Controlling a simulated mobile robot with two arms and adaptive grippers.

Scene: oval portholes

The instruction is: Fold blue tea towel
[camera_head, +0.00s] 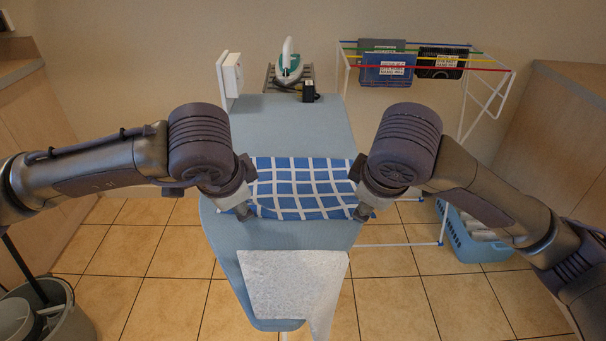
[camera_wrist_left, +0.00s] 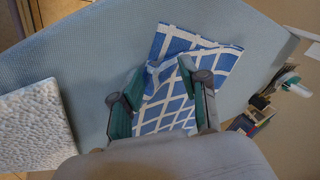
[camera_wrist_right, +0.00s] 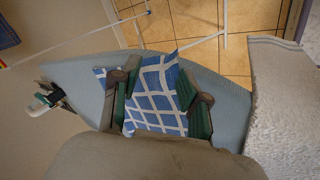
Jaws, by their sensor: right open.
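The blue tea towel with a white grid (camera_head: 300,188) lies across the middle of the ironing board, its left and right ends partly hidden by my grippers. My left gripper (camera_head: 243,202) is low at the towel's left end. In the left wrist view its fingers (camera_wrist_left: 160,75) stand apart with the towel showing between them, and the cloth looks creased near the fingertips. My right gripper (camera_head: 365,205) is low at the towel's right end. In the right wrist view its fingers (camera_wrist_right: 155,85) are apart, with the towel between them. Contact with the cloth cannot be told.
The ironing board (camera_head: 290,125) is bare behind the towel. A white cloth (camera_head: 293,283) hangs over its front end. An iron (camera_head: 288,62) stands at the far end. A drying rack (camera_head: 425,62) stands behind right, a blue basket (camera_head: 474,235) on the floor right, a bucket (camera_head: 45,310) left.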

